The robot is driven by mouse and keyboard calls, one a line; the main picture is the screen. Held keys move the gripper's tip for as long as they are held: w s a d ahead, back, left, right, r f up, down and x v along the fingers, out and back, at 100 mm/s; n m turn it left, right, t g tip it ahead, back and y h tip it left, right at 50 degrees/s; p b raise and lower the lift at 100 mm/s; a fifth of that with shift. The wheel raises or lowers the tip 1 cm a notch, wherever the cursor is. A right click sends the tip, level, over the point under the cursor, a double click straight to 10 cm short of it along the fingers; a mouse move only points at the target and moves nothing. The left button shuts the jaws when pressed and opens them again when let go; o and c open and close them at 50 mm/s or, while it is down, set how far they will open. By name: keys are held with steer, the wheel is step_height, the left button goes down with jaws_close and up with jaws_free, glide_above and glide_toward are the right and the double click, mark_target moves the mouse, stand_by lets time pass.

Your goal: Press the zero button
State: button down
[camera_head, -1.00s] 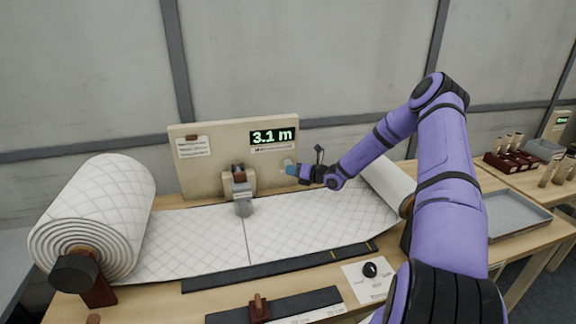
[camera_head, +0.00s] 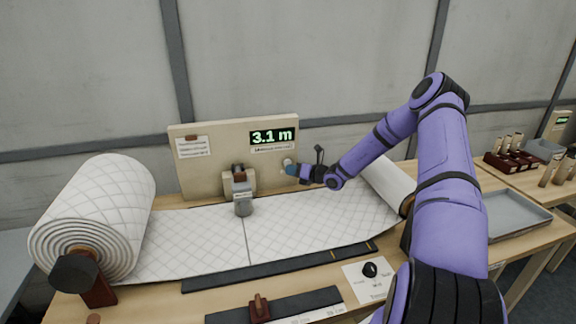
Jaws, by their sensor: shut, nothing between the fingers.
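The pale round button (camera_head: 287,162) sits at the lower right of the beige panel (camera_head: 217,168). The display (camera_head: 271,136) above it reads 3.1 m in green.
A grey measuring device (camera_head: 241,190) stands on the sheet. A grey tray (camera_head: 515,214) is at right.

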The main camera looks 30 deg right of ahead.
steer(key=shift+w, duration=0.2)
stand_by(0.3)
steer(key=shift+w+d, duration=0.15)
steer(key=shift+w, duration=0.1)
steer(key=shift+w+d, duration=0.1)
steer(key=shift+w, duration=0.35)
stand_by(0.9)
steer(key=shift+s, duration=0.1)
steer(key=shift+s+a, duration=0.25)
steer(key=shift+s, duration=0.55)
steer(key=shift+s, duration=0.1)
steer(key=shift+s+a, duration=0.25)
steer(key=shift+s, duration=0.5)
steer(key=shift+s+a, duration=0.2)
steer(key=shift+s, duration=0.6)
steer(key=shift+s+a, duration=0.25)
steer(key=shift+s, duration=0.5)
